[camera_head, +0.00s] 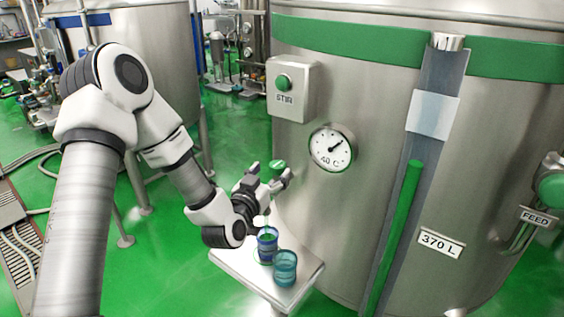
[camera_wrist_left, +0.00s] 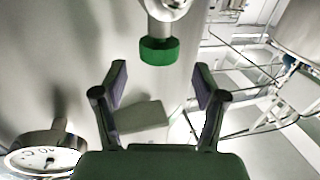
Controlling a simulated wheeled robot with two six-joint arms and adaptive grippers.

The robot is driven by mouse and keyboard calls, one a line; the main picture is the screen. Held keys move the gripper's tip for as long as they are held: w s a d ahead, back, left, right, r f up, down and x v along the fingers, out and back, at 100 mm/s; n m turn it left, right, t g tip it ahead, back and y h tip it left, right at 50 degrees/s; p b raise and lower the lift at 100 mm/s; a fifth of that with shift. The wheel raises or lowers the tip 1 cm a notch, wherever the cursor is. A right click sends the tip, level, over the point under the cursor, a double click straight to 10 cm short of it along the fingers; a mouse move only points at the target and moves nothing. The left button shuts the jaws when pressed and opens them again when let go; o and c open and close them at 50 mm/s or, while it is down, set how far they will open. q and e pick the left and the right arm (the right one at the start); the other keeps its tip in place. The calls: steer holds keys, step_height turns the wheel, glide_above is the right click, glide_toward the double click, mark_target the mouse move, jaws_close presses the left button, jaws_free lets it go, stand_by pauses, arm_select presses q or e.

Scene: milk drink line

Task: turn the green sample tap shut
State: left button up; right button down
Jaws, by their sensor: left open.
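The green sample tap (camera_head: 277,164) is on the front of the large steel tank, left of the dial. In the left wrist view its green knob (camera_wrist_left: 158,50) sits on a metal stem, ahead of the gap between my fingers. The spout is mostly hidden behind my gripper. My right gripper is out of view.
A small steel shelf (camera_head: 305,279) below holds a blue cup (camera_head: 267,250) under my gripper and a teal cup (camera_head: 285,270) beside it. A STIR button box (camera_head: 291,91) and a temperature dial (camera_head: 332,148) are close by on the tank. A level gauge (camera_head: 425,150) stands further right.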

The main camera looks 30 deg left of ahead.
mark_target(274, 169)
arm_select(q)
steer(key=w, duration=0.4)
steer(key=shift+a+f+p, duration=0.1)
steer(key=shift+a+p, duration=0.05)
steer(key=shift+p, duration=0.15)
steer(key=shift+w+a, duration=0.15)
steer(key=shift+w, duration=0.2)
steer(key=shift+s+a, duration=0.1)
steer(key=shift+a, duration=0.05)
steer(key=c, duration=1.2)
steer(key=shift+o, duration=0.2)
